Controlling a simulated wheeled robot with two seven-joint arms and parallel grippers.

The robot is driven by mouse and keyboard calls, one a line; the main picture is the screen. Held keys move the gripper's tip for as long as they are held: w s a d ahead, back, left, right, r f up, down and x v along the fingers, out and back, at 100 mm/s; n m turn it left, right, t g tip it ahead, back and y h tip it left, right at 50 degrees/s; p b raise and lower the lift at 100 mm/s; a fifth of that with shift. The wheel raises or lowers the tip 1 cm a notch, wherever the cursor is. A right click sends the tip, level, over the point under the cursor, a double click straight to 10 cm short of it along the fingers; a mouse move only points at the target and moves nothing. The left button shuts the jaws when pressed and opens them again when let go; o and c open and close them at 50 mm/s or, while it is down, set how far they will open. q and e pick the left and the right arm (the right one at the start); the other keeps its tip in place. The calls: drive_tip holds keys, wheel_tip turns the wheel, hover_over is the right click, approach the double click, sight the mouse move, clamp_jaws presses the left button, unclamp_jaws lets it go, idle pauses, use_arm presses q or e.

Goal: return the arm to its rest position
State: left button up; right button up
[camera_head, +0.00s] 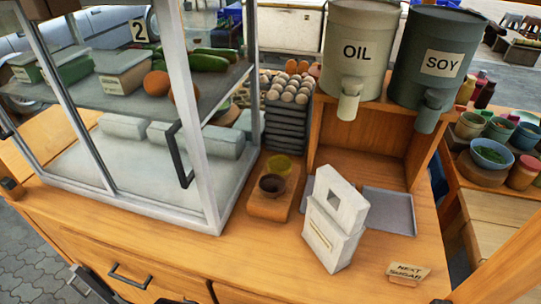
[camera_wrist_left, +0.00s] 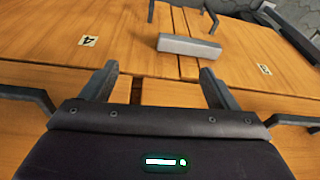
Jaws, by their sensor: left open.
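My left gripper (camera_wrist_left: 157,84) is open in the left wrist view, its two dark fingers spread wide with nothing held between them. Wooden panels with a seam lie beyond the fingertips. A dark piece, probably part of my left gripper (camera_head: 92,284), shows at the lower left edge of the head view, in front of the wooden counter (camera_head: 250,245). My right gripper cannot be made out in either view.
A grey bar (camera_wrist_left: 189,47) and dark handles (camera_wrist_left: 303,120) are on the wooden fronts.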

use_arm(q)
drive_tip(key=s+a+f, duration=0.1)
drive_tip(key=s+f, duration=0.4)
drive_tip(key=f, duration=0.4)
drive_tip(key=s+f+g, duration=0.1)
drive_tip(key=s+f, duration=0.3)
drive_tip(key=f, duration=0.5)
drive_tip(key=s+a+f, duration=0.1)
drive_tip(key=s+f, duration=0.4)
drive_tip(key=f, duration=0.4)
drive_tip(key=s+a+f, duration=0.2)
drive_tip(key=s+f, duration=0.2)
drive_tip(key=s, duration=0.5)
drive_tip(key=shift+s+f+g, duration=0.15)
drive_tip(key=shift+f+g, duration=0.2)
drive_tip(key=shift+g, duration=0.05)
